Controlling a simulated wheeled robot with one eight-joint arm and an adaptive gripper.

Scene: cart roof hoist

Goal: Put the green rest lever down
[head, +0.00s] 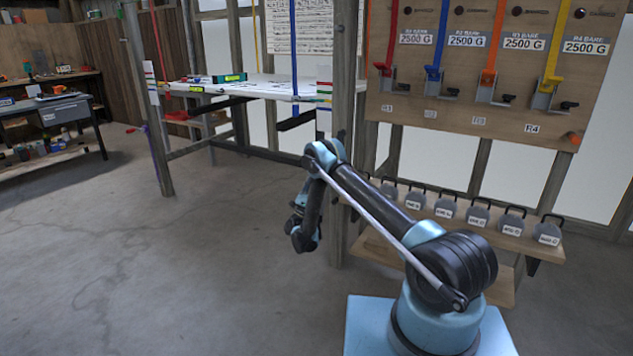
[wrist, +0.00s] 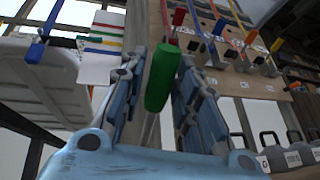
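The green rest lever (wrist: 163,78) shows in the wrist view as a thick green handle, lying between the two fingers of my gripper (wrist: 163,88). The fingers stand apart on either side of it, with a narrow gap on the left; on the right the finger is very close, and I cannot tell whether it touches. A small red part shows just above the handle's far end. In the head view my gripper (head: 304,236) hangs down beside a wooden post, and I cannot make out the green lever there.
A wooden board (head: 440,128) with red, blue, orange and yellow straps stands at right. Several grey weights (head: 478,214) sit on a shelf below it. A white roof panel (head: 260,88) hangs from straps behind the post (head: 343,110). Floor at left is clear.

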